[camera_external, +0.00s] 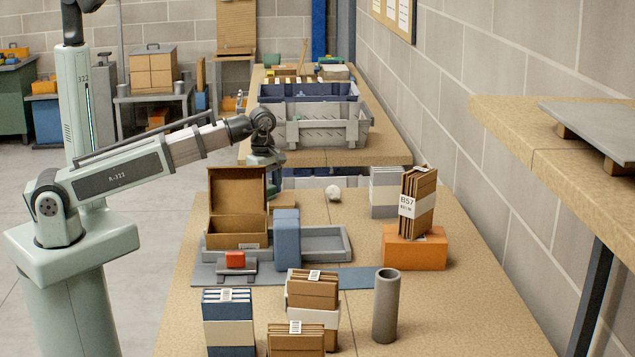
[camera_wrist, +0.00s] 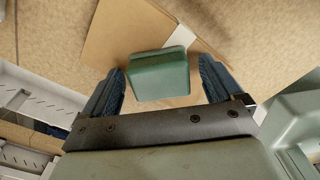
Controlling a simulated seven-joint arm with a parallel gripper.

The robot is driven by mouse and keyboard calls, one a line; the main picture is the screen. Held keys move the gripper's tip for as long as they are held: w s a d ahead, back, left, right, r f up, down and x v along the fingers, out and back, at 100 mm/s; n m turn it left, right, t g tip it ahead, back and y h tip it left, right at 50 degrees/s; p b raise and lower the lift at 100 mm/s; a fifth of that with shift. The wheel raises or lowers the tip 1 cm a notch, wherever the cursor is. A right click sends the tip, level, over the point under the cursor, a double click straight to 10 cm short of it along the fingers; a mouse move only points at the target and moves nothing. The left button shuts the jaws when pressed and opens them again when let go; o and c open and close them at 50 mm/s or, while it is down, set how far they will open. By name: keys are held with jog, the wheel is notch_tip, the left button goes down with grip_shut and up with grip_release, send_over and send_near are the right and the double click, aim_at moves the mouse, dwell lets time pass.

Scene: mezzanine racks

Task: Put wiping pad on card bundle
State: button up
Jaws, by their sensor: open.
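The wiping pad, seemingly the green block (camera_wrist: 160,75), shows in the wrist view between my fingers. It lies over a flat brown bundle with a white band (camera_wrist: 130,32), which looks like the card bundle. Whether the pad fully rests on it is hard to tell. My gripper (camera_wrist: 161,66) is open, with one blue finger on each side of the pad and visible gaps. In the external view my gripper (camera_external: 266,160) is low behind the open cardboard box, whose lid hides most of the pad and bundle.
The open cardboard box (camera_external: 237,222) and a blue upright block (camera_external: 286,238) stand in front of my gripper. Several banded bundles (camera_external: 313,288) and a grey cylinder (camera_external: 386,305) are nearer the camera. Grey crates (camera_external: 325,130) stand behind. A white ball (camera_external: 334,194) lies to the right.

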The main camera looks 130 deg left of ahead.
notch_tip(320, 180, up, 12)
jog(key=shift+r, duration=0.15)
dwell(0.6)
